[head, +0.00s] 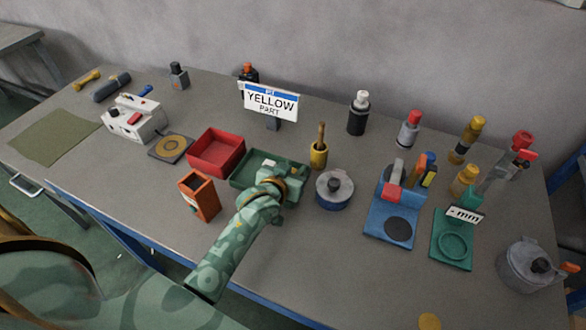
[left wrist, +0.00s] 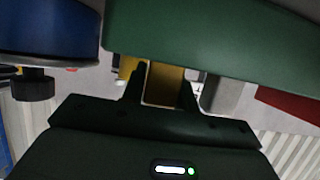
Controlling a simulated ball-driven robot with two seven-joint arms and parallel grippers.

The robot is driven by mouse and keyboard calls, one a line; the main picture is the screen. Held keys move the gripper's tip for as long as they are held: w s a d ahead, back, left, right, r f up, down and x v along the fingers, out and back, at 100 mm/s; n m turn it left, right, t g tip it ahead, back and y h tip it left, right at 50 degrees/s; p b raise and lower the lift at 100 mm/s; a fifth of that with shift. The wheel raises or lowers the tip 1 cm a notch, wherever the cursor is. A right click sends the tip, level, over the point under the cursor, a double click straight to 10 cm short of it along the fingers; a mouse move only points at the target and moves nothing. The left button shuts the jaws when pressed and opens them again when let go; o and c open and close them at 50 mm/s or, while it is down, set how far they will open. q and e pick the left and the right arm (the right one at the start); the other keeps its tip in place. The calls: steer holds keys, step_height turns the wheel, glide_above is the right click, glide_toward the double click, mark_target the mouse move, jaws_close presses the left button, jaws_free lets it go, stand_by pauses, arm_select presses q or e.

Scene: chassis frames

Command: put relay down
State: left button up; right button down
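My left gripper (head: 275,188) reaches in over the near side of the green tray (head: 240,181); its fingers are mostly hidden by the wrist in the head view. In the left wrist view the two dark fingers (left wrist: 163,88) stand on either side of a yellow-brown block with a pale edge, which fills the gap between them. I take this block (left wrist: 163,84) to be the relay. Its far end is hidden by the green tray wall (left wrist: 220,45), and I cannot tell whether it touches the tray. My right gripper is not in view.
A red bin (head: 231,163) stands left of the tray and an orange box (head: 200,197) at its front left. A sign (head: 270,101) reading "YELLOW PART" stands behind. The front table edge is mostly clear.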

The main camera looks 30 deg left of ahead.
arm_select(q)
steer(key=shift+o, duration=1.4)
steer(key=shift+s+r, duration=0.1)
steer(key=shift+r, duration=0.1)
steer(key=p+v, duration=0.3)
steer(key=v, duration=0.8)
steer(key=shift+s, duration=0.4)
steer(key=shift+r, duration=0.1)
